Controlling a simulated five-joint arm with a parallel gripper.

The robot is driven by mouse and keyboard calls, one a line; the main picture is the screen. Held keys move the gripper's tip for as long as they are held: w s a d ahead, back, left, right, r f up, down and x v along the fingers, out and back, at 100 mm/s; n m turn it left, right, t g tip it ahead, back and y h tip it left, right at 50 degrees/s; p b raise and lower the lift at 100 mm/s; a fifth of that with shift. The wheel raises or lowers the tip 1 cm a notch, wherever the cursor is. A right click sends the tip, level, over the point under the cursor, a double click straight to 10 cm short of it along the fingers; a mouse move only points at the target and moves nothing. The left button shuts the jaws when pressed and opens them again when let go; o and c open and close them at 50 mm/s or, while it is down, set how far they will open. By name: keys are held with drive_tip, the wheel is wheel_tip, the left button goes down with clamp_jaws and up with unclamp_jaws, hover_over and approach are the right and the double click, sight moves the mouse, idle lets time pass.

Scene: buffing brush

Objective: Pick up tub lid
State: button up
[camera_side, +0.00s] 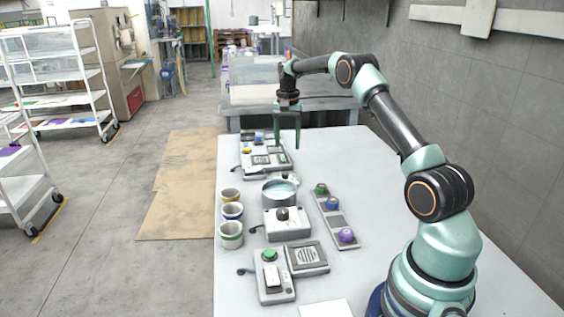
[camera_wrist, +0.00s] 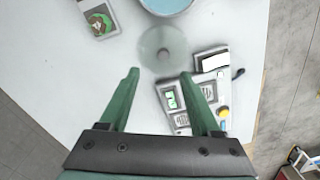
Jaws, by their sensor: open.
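The tub lid (camera_wrist: 164,40) shows in the wrist view as a round, see-through disc with a small grey knob at its middle. It lies on the white table between the tub and the control box. In the side view only its small knob (camera_side: 288,177) shows clearly, just behind the tub. The tub (camera_side: 279,195) is grey and round with pale blue contents; its edge shows at the top of the wrist view (camera_wrist: 166,6). My gripper (camera_side: 287,145) is open and empty, pointing down above the table. In the wrist view its green fingers (camera_wrist: 159,78) are apart, below the lid in the picture.
A control box (camera_side: 265,158) stands at the far end, beside the lid. Several striped cups (camera_side: 232,211) line the left edge. A knob box (camera_side: 287,224), a button strip (camera_side: 334,217) and a front box (camera_side: 272,279) stand nearer. The table's right side (camera_side: 375,195) is clear.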

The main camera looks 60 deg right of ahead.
hover_over(285, 174)
drive_tip(key=f, duration=0.6)
drive_tip(key=shift+s+f, duration=0.25)
drive_tip(key=shift+s, duration=0.05)
drive_tip(key=shift+w+f, duration=0.15)
drive_tip(key=shift+f, duration=1.1)
drive_tip(key=shift+w+f, duration=0.15)
drive_tip(key=shift+f, duration=1.1)
clamp_jaws()
